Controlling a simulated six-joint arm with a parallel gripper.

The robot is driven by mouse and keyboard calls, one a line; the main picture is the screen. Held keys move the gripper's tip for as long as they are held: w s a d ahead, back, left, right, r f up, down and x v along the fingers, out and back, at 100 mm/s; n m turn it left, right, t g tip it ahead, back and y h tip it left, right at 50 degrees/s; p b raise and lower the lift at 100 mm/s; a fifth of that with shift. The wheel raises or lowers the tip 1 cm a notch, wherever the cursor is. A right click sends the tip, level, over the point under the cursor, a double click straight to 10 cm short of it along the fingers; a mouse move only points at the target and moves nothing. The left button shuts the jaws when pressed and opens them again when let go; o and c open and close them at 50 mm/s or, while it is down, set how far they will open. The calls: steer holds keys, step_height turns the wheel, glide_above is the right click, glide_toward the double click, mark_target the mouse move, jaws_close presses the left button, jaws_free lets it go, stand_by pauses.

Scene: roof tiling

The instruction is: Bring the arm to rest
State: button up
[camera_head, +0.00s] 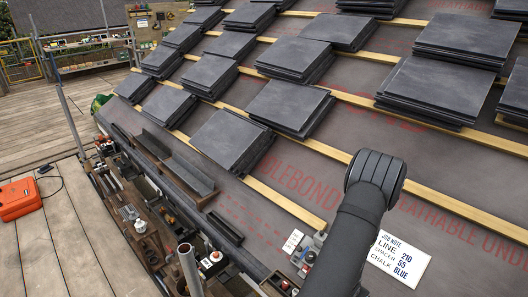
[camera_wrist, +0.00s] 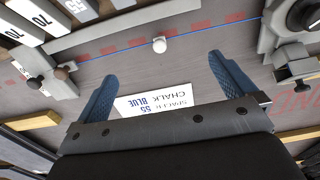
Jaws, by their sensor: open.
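My gripper (camera_wrist: 162,72) shows in the wrist view with its two blue fingers spread wide apart and nothing between them. It hangs over the grey roof membrane (camera_wrist: 180,68). A white job note card (camera_wrist: 155,104) lies beyond the fingers' base, partly covered by the gripper body. In the head view my dark arm stands at the lower right, and the gripper's fingers cannot be made out there. The same card shows beside the arm, reading line 210, spacer 55, chalk blue.
A small white knob (camera_wrist: 159,45) lies near a blue line ahead of the fingers. Grey tools stand at both upper corners of the wrist view. Slate stacks (camera_head: 233,140) rest along wooden battens (camera_head: 285,203). A tool-filled tray (camera_head: 140,215) runs along the eave. An orange case (camera_head: 18,200) sits on the deck.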

steer(key=v, duration=0.9)
steer(key=w+d+f+n+g, duration=0.1)
steer(key=w+f+n, duration=0.2)
steer(key=f+n, duration=0.1)
steer(key=w+d+f+n+g, duration=0.1)
steer(key=w+f+n, duration=0.3)
steer(key=w+d+f+n+g+y, duration=0.1)
steer(key=w+f+n, duration=0.3)
steer(key=shift+f+g, duration=0.4)
steer(key=shift+s+d, duration=0.5)
steer(key=shift+d, duration=0.25)
steer(key=shift+w+a+r, duration=0.1)
steer(key=shift+w+a, duration=0.05)
steer(key=shift+a, duration=0.2)
steer(key=shift+m, duration=0.6)
steer(key=shift+w+a+r, duration=0.1)
steer(key=shift+w+a, duration=0.35)
steer(key=shift+a, duration=0.35)
steer(key=shift+w+a+r, duration=0.1)
steer(key=shift+w+a, duration=0.3)
steer(key=shift+a, duration=0.45)
steer(key=shift+w+a+r, duration=0.1)
steer(key=shift+w+a, duration=0.35)
steer(key=shift+a, duration=0.35)
